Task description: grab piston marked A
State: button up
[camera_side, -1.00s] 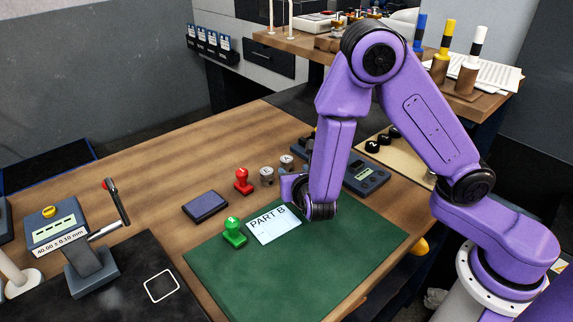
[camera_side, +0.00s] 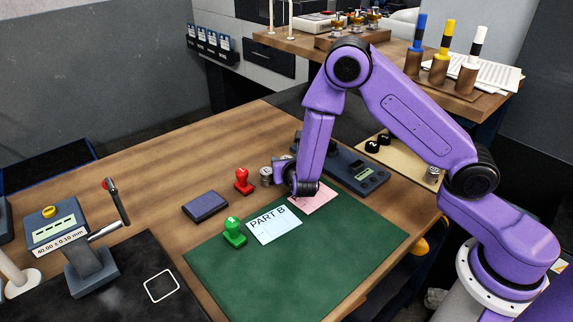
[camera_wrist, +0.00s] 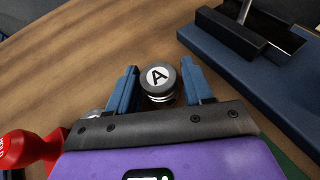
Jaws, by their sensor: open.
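The piston marked A (camera_wrist: 158,78) is a short metal cylinder with a black letter on a white disc on its top. In the wrist view it stands upright on the wooden bench between the two blue fingers of my gripper (camera_wrist: 159,68). The fingers are open, with a gap showing on each side of the piston. In the side view my gripper (camera_side: 282,174) is low over the bench, and I cannot make out the lettered piston there. A second metal piston (camera_side: 266,176) stands just left of my gripper; its mark is not readable.
A red stamp (camera_side: 243,181) and a green stamp (camera_side: 234,232) stand to the left. A dark blue gauge base (camera_wrist: 255,75) lies close on the right in the wrist view. The PART B card (camera_side: 273,224) and a pink card (camera_side: 315,199) lie on the green mat (camera_side: 310,265).

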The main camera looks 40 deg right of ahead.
jog(key=c, duration=0.8)
jog(key=shift+r, duration=0.1)
